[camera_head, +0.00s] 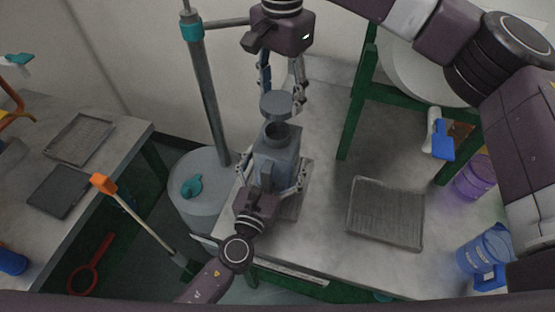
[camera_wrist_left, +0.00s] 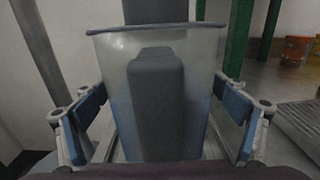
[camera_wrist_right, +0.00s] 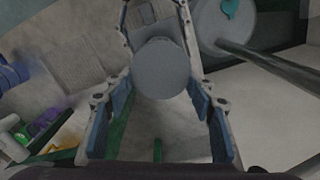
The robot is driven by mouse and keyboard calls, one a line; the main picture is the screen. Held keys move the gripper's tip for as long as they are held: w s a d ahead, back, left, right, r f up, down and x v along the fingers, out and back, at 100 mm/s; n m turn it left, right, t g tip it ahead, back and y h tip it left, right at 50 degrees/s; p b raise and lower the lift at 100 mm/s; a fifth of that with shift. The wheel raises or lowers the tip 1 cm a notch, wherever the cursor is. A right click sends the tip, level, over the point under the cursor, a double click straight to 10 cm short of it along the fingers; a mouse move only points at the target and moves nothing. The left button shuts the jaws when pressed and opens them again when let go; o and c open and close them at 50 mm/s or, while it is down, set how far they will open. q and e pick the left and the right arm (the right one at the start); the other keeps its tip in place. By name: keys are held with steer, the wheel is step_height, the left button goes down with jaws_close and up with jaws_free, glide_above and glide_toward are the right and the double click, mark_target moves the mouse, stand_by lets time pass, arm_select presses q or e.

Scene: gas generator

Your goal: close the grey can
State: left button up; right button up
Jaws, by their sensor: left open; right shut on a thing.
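The grey can (camera_head: 277,150) stands upright on the table with its round mouth open at the top. In the left wrist view the can (camera_wrist_left: 205,75) fills the middle, with a darker upright block on its near side. My left gripper (camera_head: 272,180) is open, with one finger on each side of the can. My right gripper (camera_head: 283,90) is shut on the round grey lid (camera_head: 276,104) and holds it above the can mouth, apart from it. In the right wrist view the lid (camera_wrist_right: 161,68) hides the can mouth.
A grey ribbed tray (camera_head: 386,213) lies to the right on the table. A purple container (camera_head: 474,178) and a blue container (camera_head: 485,250) stand further right. A metal pole (camera_head: 207,95) rises from a grey drum (camera_head: 205,207) left of the can. A green frame (camera_head: 358,100) stands behind.

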arm_select(q)
steer(key=shift+w+d, duration=0.1)
steer(key=shift+w, duration=0.1)
arm_select(e)
steer(key=shift+s, duration=0.1)
arm_select(q)
steer(key=shift+c, duration=0.4)
steer(key=c, duration=1.7)
arm_select(e)
steer(key=shift+f, duration=2.45)
steer(key=shift+f, duration=0.9)
steer(key=shift+f, duration=0.5)
